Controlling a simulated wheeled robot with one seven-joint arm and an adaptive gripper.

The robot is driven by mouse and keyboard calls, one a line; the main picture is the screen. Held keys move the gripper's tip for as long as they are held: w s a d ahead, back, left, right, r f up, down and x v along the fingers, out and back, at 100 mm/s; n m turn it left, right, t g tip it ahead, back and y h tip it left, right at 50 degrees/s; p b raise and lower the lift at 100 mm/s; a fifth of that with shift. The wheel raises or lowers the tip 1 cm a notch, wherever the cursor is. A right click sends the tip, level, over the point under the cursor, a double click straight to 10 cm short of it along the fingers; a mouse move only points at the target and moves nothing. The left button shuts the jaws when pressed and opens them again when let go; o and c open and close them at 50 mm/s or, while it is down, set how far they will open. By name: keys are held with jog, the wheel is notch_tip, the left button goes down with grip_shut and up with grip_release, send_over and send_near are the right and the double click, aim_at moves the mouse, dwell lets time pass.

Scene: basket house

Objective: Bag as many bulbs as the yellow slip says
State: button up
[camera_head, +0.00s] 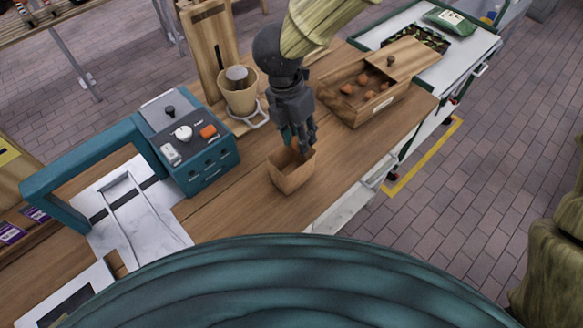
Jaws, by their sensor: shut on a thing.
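A wooden box (351,110) holds several brown bulbs (370,95), with its lid pushed to the back right. A small brown paper bag (291,177) stands open on the wooden counter, in front of the box and to its left. My gripper (300,146) points down at the bag's mouth, with its fingertips at or just inside the rim. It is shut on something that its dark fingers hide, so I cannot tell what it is. The bag's inside is mostly hidden. A small yellow paper (7,154) shows at the left edge, too small to read.
A teal device with switches (197,150) and a teal frame over a metal tray (132,220) stand left on the counter. A wooden stand with a tan cup (238,97) is behind my gripper. A green packet (449,20) lies at the back right. Counter right of the bag is clear.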

notch_tip(320, 180, down, 3)
jog(key=shift+w+r+b, duration=0.1)
jog(key=shift+r+b, duration=0.1)
jog(key=shift+b, duration=0.55)
jog(key=shift+f+b, duration=0.5)
jog(key=shift+f, duration=0.15)
jog(key=o, duration=0.9)
jog(key=shift+o, duration=0.2)
jog(key=shift+r, duration=0.1)
notch_tip(320, 180, up, 12)
jog(key=a, duration=0.2)
